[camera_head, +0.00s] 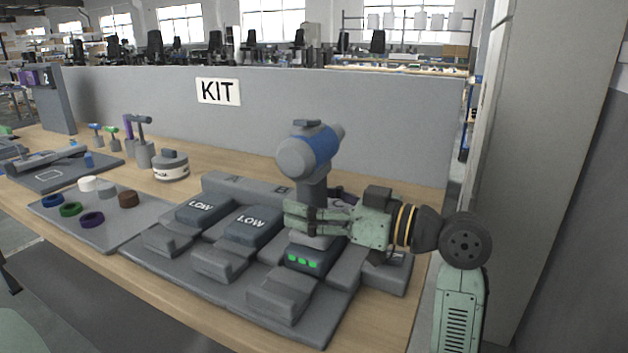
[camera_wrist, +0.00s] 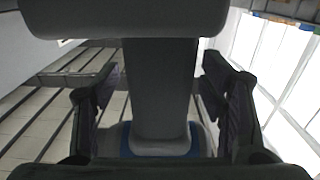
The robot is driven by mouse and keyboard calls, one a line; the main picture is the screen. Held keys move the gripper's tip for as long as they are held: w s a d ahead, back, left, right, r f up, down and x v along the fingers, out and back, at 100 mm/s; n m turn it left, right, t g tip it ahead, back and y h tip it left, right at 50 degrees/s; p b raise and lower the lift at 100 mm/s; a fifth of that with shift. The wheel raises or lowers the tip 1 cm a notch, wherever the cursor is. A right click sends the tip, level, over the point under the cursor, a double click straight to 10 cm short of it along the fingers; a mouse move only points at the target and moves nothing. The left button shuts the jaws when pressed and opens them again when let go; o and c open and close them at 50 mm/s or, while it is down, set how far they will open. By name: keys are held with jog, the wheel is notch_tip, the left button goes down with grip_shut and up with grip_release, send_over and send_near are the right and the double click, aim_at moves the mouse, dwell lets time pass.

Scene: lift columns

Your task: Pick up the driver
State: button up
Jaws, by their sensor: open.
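The driver (camera_head: 309,150) has a blue and grey body on a dark grey handle. It stands upright on a battery base with green lights (camera_head: 304,259), in the right bay of the grey charging dock. My gripper (camera_head: 290,216) comes from the right at the height of the driver's handle. In the wrist view the handle (camera_wrist: 160,90) stands between the two open fingers, with gaps on both sides. In the head view the fingers cover the lower handle, so contact there cannot be told.
Two battery packs marked LOW (camera_head: 253,223) sit in the dock (camera_head: 150,266) left of the driver. A grey mat (camera_head: 118,231) with coloured rings and a round white-and-grey device (camera_head: 171,167) lie farther left. A grey panel marked KIT (camera_head: 218,92) stands behind.

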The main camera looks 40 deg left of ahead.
grip_shut()
dwell(0.8)
